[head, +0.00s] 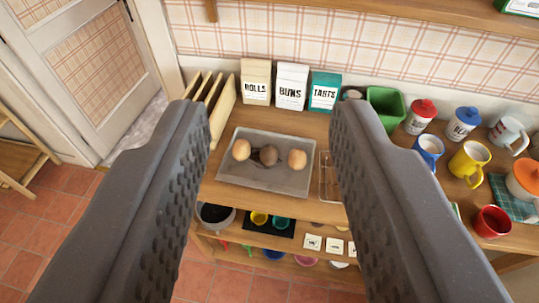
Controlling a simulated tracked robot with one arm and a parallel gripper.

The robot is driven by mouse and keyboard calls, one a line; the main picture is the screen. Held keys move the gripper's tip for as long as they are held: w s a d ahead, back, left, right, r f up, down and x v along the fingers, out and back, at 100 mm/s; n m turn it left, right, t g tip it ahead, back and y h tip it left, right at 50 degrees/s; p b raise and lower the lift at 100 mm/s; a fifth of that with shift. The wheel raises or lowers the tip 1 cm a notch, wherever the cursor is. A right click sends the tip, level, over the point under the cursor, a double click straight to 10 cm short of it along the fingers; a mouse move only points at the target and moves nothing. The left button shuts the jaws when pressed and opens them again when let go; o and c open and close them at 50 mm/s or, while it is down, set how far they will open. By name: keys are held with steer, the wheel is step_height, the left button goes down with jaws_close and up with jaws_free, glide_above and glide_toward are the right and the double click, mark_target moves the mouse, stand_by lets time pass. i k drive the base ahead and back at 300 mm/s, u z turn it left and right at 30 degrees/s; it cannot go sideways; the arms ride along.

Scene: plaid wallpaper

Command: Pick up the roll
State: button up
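The left roll (241,150) and the right roll (297,159) are light tan.
Boxes marked rolls (256,82), buns (291,86) and tarts (324,90) stand behind the tray. A wire rack (328,178) lies to its right. Farther right are a green bin (387,106), canisters and several mugs. A shelf below holds bowls. A door (85,70) is at the left.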

mark_target(268, 156)
steer(key=k, duration=1)
steer(key=z, duration=0.45)
steer(key=i, duration=1.5)
steer(key=u, duration=0.65)
